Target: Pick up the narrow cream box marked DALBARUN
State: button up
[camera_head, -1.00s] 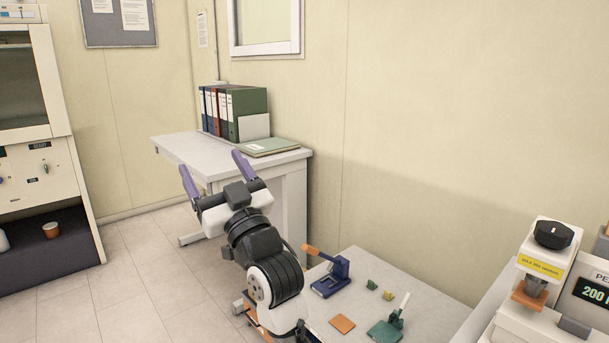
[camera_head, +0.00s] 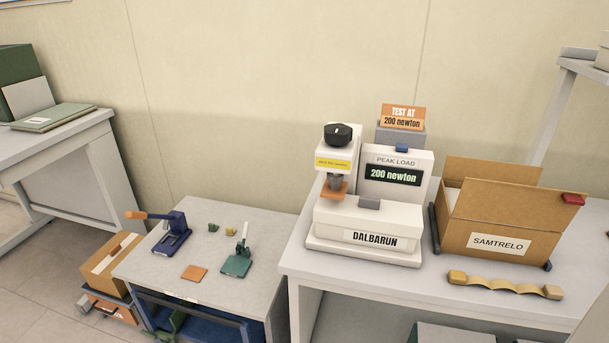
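The narrow cream box (camera_head: 341,216) marked DALBARUN is in the middle right of the head view. It lies lengthwise across the front of the cream peak-load tester (camera_head: 412,166), on or right against its base; I cannot tell the exact contact. A small grey block shows on the box's top edge, and the tester's head and orange foot are close above its left end. The box's back side is hidden. My gripper is outside the view.
An open cardboard box (camera_head: 475,213) marked SAMTRELO stands right of the tester, with a tan wavy strip (camera_head: 505,285) before it on the white table (camera_head: 408,287). A lower table (camera_head: 215,273) on the left holds a blue press (camera_head: 174,237) and a green one (camera_head: 237,262).

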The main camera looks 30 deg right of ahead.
aim_at(379, 223)
jog(key=k+l+z, duration=0.1)
jog(key=z, duration=1.9)
jog(key=i, duration=0.5)
